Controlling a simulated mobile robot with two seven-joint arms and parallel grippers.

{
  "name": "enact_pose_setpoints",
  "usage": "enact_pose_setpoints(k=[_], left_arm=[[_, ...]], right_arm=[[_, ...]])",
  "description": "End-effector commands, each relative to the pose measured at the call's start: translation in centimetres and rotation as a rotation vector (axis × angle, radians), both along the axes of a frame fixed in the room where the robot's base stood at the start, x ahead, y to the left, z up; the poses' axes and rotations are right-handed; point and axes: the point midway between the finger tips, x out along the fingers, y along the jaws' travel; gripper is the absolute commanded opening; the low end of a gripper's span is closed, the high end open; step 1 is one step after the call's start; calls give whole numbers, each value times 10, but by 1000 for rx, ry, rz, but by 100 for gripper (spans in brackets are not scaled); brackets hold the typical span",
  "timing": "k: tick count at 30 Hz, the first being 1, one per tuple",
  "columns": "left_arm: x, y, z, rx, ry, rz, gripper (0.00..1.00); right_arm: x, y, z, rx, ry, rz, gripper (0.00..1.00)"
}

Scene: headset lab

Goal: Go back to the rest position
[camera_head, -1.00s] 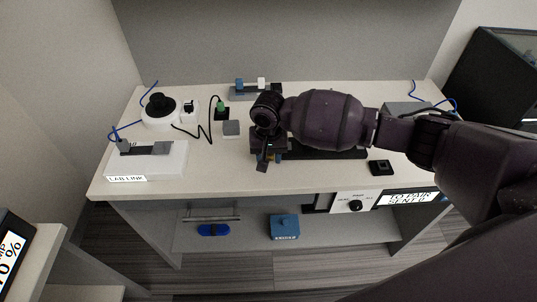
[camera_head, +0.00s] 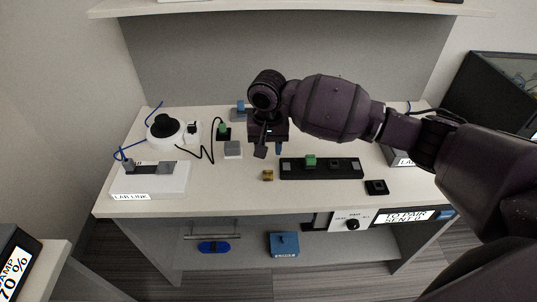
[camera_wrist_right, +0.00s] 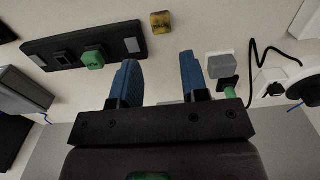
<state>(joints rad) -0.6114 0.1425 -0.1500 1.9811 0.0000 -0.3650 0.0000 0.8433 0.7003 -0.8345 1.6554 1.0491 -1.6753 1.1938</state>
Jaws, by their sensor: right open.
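My right gripper (camera_head: 269,150) hangs above the middle of the white table (camera_head: 215,197), its arm coming in from the right. In the right wrist view its two blue fingers (camera_wrist_right: 160,82) stand apart with nothing between them. A black strip (camera_head: 345,168) with a green block (camera_head: 310,160) on it lies on the table to the right of the gripper. A small yellow block (camera_head: 267,175) lies on the table just left of the strip; it also shows in the right wrist view (camera_wrist_right: 160,22). My left gripper is not in view.
A white LAB LINK box (camera_head: 175,185) stands at the left, with a round black-topped device (camera_head: 163,127) behind it. A grey block (camera_head: 233,149) and a black square piece (camera_head: 376,187) lie on the table. A shelf (camera_head: 300,8) crosses above.

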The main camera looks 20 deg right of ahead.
Motion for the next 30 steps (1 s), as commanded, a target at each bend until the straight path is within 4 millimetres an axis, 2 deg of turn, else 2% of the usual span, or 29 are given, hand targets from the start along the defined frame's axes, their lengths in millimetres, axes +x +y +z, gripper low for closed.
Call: enact_pose_setpoints(k=[3, 18, 22, 26, 30], left_arm=[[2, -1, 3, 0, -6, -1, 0], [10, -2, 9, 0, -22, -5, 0], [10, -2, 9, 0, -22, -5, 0], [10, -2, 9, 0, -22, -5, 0], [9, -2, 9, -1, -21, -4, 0]], right_arm=[[0, 0, 5, 1, -1, 0, 41], [0, 0, 5, 0, 0, 3, 41], [3, 3, 5, 18, -15, 70, 41], [23, 16, 9, 72, -163, 238, 41], [56, 38, 38, 118, -429, 443, 41]])
